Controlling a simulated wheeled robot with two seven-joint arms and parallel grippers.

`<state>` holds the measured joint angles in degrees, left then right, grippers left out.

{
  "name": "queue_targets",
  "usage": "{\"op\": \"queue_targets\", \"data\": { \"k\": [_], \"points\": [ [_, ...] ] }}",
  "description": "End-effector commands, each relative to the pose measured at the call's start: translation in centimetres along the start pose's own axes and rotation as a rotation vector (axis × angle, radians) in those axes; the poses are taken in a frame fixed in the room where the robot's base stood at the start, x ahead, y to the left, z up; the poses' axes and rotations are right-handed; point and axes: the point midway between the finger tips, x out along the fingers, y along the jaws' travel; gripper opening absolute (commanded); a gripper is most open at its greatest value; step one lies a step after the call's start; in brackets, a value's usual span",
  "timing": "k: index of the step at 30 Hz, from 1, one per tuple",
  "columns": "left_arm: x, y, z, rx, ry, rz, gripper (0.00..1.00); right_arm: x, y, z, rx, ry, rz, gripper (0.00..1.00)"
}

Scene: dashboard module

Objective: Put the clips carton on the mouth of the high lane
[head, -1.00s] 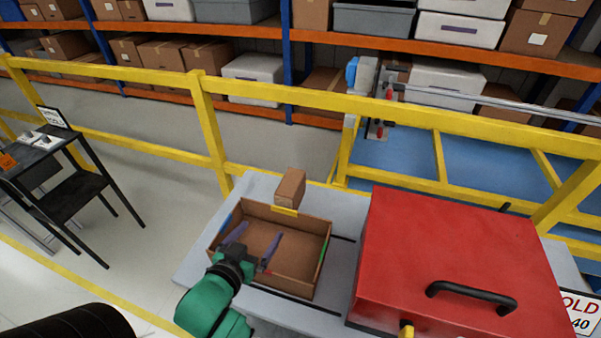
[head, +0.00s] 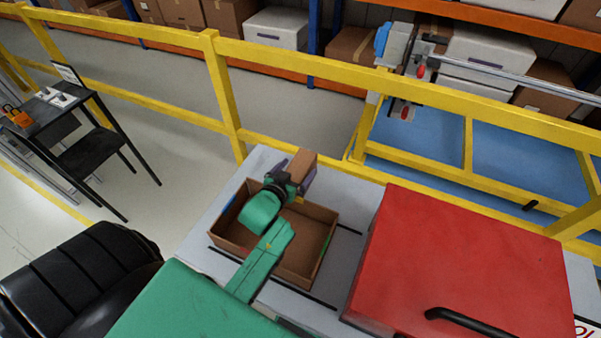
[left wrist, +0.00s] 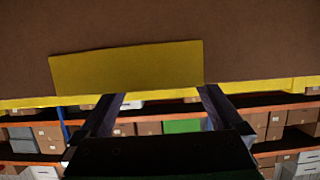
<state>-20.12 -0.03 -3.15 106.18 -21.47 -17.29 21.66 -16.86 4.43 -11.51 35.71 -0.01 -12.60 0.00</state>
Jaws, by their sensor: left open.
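A small brown carton (head: 304,163), which may be the clips carton, shows at the back edge of the open cardboard bin (head: 312,258) in the head view. My left gripper (head: 294,173) is open at the near side of this carton and partly covers it; contact cannot be told. In the left wrist view, the open fingers (left wrist: 162,96) reach toward a brown surface (left wrist: 250,45) with a yellow patch (left wrist: 128,68). Whether that surface is carton or bin wall is unclear. I cannot make out the high lane for certain. My right gripper is not in view.
A red box with a black handle (head: 460,255) stands right of the bin on the grey table (head: 345,262). A yellow rail (head: 330,75) runs behind the table.

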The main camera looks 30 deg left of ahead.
Motion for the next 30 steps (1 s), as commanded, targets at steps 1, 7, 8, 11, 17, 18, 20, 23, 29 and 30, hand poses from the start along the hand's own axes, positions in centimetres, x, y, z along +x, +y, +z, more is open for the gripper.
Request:
{"op": "queue_targets", "data": {
  "k": [1,7,8,11,17,18,20,23,29,30],
  "points": [
    [0.9,-0.1,-0.3,0.0,0.001,0.0,1.0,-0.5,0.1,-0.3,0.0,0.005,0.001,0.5],
    [2.7,0.0,0.0,-0.001,0.001,0.001,1.0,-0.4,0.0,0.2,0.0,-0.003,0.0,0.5],
    [2.7,0.0,0.0,-0.001,0.001,0.001,1.0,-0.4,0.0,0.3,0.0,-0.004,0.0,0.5],
    [2.7,0.0,0.0,-0.001,0.001,0.001,1.0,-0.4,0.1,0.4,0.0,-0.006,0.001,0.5],
    [2.6,0.0,0.0,-0.001,0.0,0.001,0.23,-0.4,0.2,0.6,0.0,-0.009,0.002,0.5],
    [2.6,0.0,0.0,-0.001,0.0,0.001,0.08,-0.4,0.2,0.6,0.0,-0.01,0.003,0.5],
    [2.6,0.0,0.0,-0.001,0.0,0.001,0.0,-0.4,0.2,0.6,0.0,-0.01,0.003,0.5],
    [2.6,0.0,-0.1,0.0,0.004,0.001,0.0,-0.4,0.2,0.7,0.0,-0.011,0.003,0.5],
    [2.5,0.0,-0.5,0.001,0.004,0.001,0.0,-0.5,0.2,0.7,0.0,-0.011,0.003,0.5],
    [2.4,-0.1,-0.8,0.001,0.004,0.0,0.0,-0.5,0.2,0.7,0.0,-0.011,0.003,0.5]
  ]
}}
